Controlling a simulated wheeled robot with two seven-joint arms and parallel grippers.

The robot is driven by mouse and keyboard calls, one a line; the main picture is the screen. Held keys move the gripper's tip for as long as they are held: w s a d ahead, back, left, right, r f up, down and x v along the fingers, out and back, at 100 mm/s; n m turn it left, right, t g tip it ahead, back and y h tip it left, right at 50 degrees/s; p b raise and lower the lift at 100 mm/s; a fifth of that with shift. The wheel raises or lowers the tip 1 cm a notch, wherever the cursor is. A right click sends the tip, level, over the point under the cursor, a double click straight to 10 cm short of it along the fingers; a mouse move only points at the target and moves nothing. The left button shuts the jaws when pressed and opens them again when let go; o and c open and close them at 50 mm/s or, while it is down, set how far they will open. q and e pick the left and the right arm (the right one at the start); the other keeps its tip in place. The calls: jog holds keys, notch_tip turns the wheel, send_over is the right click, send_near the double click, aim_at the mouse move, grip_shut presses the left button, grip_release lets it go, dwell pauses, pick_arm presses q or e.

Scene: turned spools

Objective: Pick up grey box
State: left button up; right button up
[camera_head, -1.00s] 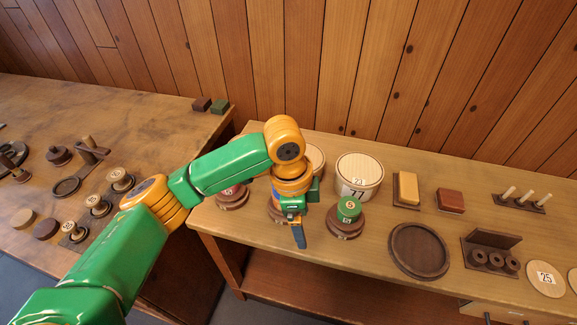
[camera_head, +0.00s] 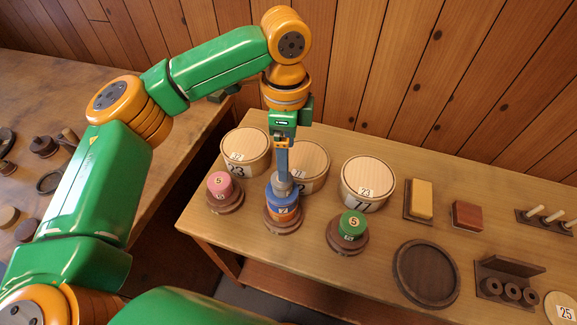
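A small grey piece (camera_head: 282,187) sits at the top of a stack with a blue piece (camera_head: 284,199) and an orange band, on a round brown base (camera_head: 283,220). It looks round rather than box-shaped; I see no other grey box. My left gripper (camera_head: 283,176) points straight down over this stack, its fingertips at the grey piece. The fingers show nearly edge-on and hide part of it, so I cannot tell whether they are open or closed on it. My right gripper is not in view.
A pink spool (camera_head: 220,182) stands to the left and a green spool (camera_head: 351,225) to the right, each on a brown base. Several round wooden boxes, one being the number 77 box (camera_head: 368,179), stand behind. A dark round tray (camera_head: 426,273) lies at the right.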

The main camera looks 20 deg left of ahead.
aim_at(282, 184)
pick_arm(q)
jog(key=s+f, duration=0.2)
jog(key=f, duration=0.1)
jog(key=s+f+p, duration=0.1)
jog(key=f, duration=0.1)
jog(key=shift+a+f, duration=0.1)
jog(key=shift+a, duration=0.25)
jog(key=shift+w+f, duration=0.35)
jog(key=shift+f, duration=0.05)
jog(key=shift+s+r, duration=0.1)
jog(key=c, duration=1.4)
grip_shut()
